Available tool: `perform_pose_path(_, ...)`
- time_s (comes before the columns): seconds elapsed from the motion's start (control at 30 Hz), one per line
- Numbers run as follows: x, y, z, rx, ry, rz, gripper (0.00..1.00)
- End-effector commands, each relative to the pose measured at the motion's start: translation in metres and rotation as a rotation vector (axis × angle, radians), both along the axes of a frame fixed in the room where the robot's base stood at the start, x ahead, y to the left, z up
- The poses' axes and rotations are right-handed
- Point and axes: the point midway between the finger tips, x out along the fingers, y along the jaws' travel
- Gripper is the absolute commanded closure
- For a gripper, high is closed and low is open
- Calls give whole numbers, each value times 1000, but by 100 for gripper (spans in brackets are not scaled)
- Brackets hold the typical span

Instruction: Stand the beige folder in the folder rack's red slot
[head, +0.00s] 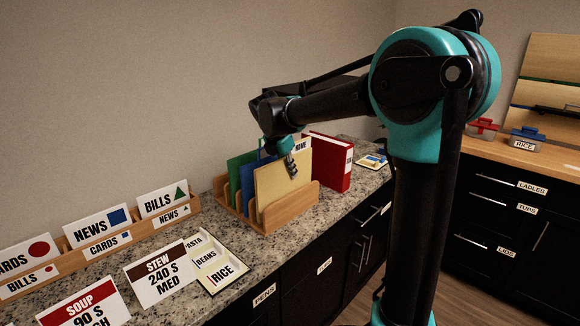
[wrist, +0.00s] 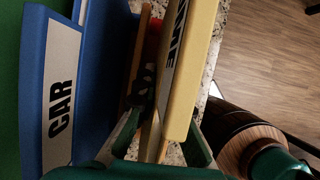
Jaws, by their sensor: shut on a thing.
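The beige folder (head: 273,189) is upright at the near right side of the wooden folder rack (head: 291,210). My gripper (head: 291,167) is shut on its upper edge. In the wrist view the folder (wrist: 188,75) is between my fingers, with part of a label showing. Its lower edge is hidden behind the rack's front, so I cannot tell whether it rests on the rack's floor. A blue folder (wrist: 62,85) and a green folder (wrist: 10,60) stand to its left. A small red patch (wrist: 153,40) shows beside the beige folder; I cannot tell whether it marks a slot.
A red binder (head: 332,162) stands just right of the rack. A small tray (head: 372,161) lies beyond it. A card holder (head: 100,240), a stew sign (head: 162,271) and a soup sign (head: 84,305) are at left. The counter's front edge runs close to the rack.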

Motion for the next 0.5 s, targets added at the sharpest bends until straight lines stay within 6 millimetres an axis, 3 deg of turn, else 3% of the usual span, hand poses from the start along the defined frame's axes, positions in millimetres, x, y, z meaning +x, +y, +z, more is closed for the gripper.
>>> perform_pose_path(0.37,0,0,-4,0,0,0,100)
perform_pose_path(0.4,0,0,-3,0,0,0,89)
perform_pose_path(0.5,0,0,-3,0,0,0,77)
